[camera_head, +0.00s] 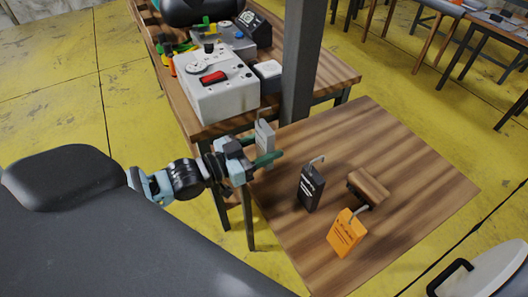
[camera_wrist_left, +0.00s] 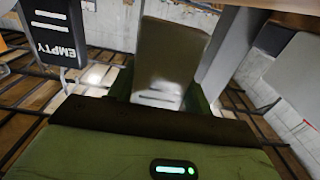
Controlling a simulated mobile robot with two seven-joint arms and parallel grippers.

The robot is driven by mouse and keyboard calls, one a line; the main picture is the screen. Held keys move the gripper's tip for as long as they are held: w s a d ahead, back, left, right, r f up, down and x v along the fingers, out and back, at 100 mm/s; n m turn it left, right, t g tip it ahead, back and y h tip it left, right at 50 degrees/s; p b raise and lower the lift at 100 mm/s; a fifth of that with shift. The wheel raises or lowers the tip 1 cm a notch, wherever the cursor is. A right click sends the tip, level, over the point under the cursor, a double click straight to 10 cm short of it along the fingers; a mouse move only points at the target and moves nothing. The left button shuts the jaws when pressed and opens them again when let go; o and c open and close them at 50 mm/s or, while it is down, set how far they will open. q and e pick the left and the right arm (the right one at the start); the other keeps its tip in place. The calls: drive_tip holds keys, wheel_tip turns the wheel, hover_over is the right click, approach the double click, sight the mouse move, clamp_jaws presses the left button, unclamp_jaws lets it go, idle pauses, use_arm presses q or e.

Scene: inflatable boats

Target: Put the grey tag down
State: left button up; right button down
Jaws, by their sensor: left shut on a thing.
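The grey tag (camera_head: 265,137), a small upright slab with a hook at its top, is held between the green fingers of my left gripper (camera_head: 257,163) at the left edge of the lower wooden table (camera_head: 420,190). In the left wrist view the tag (camera_wrist_left: 168,62) stands upright in the grip. I cannot tell whether its bottom touches the table. A black tag (camera_head: 311,188) stands to the right of the gripper. It shows in the left wrist view (camera_wrist_left: 50,40) with "EMPTY" on it. An orange tag (camera_head: 345,233) stands nearer the front. My right gripper is out of view.
A wooden block (camera_head: 368,187) lies behind the orange tag. A dark post (camera_head: 302,60) rises at the table's back left. A higher bench (camera_head: 330,75) behind holds a grey box with a red switch (camera_head: 215,85). The right part of the lower table is clear.

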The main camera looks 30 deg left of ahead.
sight(259, 155)
use_arm(q)
drive_tip(key=shift+w+a, duration=0.3)
drive_tip(key=shift+w+a+f, duration=0.1)
drive_tip(key=shift+f, duration=1.65)
drive_tip(key=shift+f, duration=0.15)
drive_tip(key=shift+f+b, duration=0.1)
drive_tip(key=shift+b, duration=0.2)
drive_tip(key=o, duration=1.2)
drive_tip(key=shift+c, duration=0.2)
drive_tip(key=shift+r, duration=0.2)
drive_tip(key=v, duration=1.2)
